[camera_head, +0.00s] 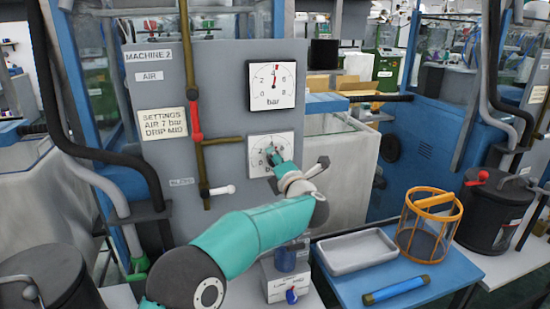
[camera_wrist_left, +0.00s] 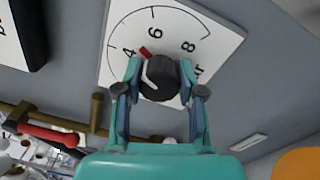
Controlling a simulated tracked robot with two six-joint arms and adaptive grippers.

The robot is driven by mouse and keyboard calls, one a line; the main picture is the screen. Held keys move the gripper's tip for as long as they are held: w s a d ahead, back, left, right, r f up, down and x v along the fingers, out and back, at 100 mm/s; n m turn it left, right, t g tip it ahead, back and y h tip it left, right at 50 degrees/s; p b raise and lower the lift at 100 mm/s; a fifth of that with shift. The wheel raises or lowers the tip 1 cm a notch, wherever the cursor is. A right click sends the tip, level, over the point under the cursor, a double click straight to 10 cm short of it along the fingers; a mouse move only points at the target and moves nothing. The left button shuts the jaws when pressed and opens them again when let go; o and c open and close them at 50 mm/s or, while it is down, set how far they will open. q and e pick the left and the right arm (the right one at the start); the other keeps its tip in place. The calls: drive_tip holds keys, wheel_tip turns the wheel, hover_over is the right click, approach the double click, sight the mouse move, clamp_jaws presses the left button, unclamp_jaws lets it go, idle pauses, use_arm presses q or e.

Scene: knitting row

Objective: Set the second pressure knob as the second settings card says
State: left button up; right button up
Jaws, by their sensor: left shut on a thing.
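The second settings card (camera_head: 163,123) on the grey Machine 2 panel (camera_head: 228,80) reads "AIR 7 bar, DRIP MID". The round black pressure knob (camera_wrist_left: 160,80) sits on a white dial plate (camera_wrist_left: 115,60) marked 4, 6 and 8. Its red mark points between 4 and 6. My left gripper (camera_wrist_left: 160,68) is shut on the knob, one finger on each side. In the head view, the left gripper (camera_head: 273,156) covers much of the lower dial plate (camera_head: 257,142). The gauge (camera_head: 272,85) above shows its needle near 4 bar. My right gripper is not in view.
Left of the dials, a brass pipe (camera_head: 190,70) carries a red lever (camera_head: 195,121) and a white-handled valve (camera_head: 221,190). At lower right, a blue table (camera_head: 440,285) holds a grey tray (camera_head: 356,250), an orange-rimmed basket (camera_head: 428,225) and a blue tube (camera_head: 396,289).

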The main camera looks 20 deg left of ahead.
use_arm(q)
drive_tip(key=m+p, duration=0.1)
drive_tip(key=m, duration=0.3)
drive_tip(key=shift+d+f+p, duration=0.1)
drive_tip(key=shift+p, duration=0.2)
drive_tip(key=m+p, duration=0.1)
drive_tip(key=m, duration=0.2)
drive_tip(key=shift+f+m+p, duration=0.1)
drive_tip(key=shift+m+p, duration=0.25)
drive_tip(key=shift+m, duration=0.05)
drive_tip(key=m+p, duration=0.2)
drive_tip(key=m, duration=0.2)
drive_tip(key=shift+f, duration=0.1)
drive_tip(key=shift+f+m+p, duration=0.15)
drive_tip(key=shift+m+p, duration=0.15)
drive_tip(key=shift+m, duration=0.6)
drive_tip(key=shift+f, duration=0.1)
drive_tip(key=o, duration=0.9)
drive_tip(key=shift+o, duration=1.2)
drive_tip(key=shift+r, duration=0.2)
drive_tip(key=shift+r, duration=0.1)
